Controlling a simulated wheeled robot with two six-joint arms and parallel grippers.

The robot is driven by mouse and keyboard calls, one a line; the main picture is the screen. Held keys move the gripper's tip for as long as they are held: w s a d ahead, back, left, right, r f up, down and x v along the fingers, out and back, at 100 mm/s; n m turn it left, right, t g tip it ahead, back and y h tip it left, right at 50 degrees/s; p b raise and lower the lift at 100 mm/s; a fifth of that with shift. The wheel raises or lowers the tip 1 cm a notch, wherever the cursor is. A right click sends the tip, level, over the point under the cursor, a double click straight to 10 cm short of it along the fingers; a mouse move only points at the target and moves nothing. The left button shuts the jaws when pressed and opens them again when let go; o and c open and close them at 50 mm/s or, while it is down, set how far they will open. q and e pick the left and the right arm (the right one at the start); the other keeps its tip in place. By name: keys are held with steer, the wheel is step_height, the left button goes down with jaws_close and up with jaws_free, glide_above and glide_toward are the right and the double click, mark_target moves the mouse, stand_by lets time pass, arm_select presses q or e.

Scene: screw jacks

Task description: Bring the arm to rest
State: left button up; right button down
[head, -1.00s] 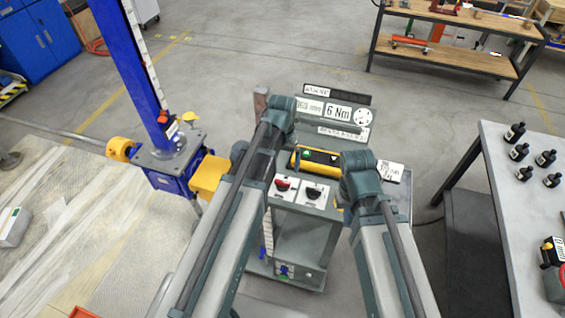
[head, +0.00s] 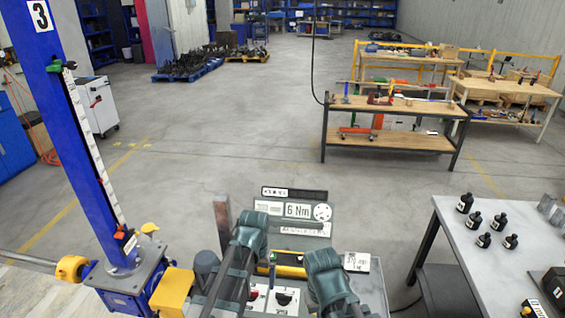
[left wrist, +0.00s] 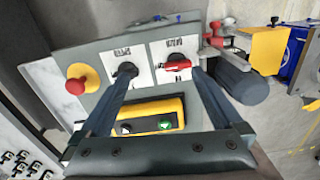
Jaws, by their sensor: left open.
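My left gripper (head: 256,279) is mostly hidden by its own arm in the head view. In the left wrist view the gripper (left wrist: 164,76) is open, its two dark fingers apart with nothing between them. They hang over a grey control panel (left wrist: 92,50), with a red knob (left wrist: 177,65) and a black knob (left wrist: 126,70) near the fingertips. A yellow button box (left wrist: 150,116) lies behind the fingers. My right arm (head: 326,272) shows over the stand's right side in the head view; its gripper cannot be seen.
A blue screw jack column (head: 72,130) with a yellow block (head: 172,292) stands left of the panel. A grey table (head: 480,235) with several black bottles is at right. A wooden bench (head: 390,142) stands farther back. Open floor (head: 210,165) lies between.

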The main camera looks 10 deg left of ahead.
arm_select(q)
steer(key=s+d+f+m+b, duration=0.1)
steer(key=s+d+f+b, duration=0.2)
steer(key=s+f+b, duration=0.2)
steer(key=s+d+f+m+y+b, duration=0.1)
steer(key=s+d+f+b, duration=0.3)
steer(key=s+f+b, duration=0.1)
step_height(320, 180, down, 2)
steer(key=shift+s+f, duration=0.25)
steer(key=shift+s, duration=0.3)
steer(key=shift+d, duration=0.1)
steer(key=shift+c, duration=0.3)
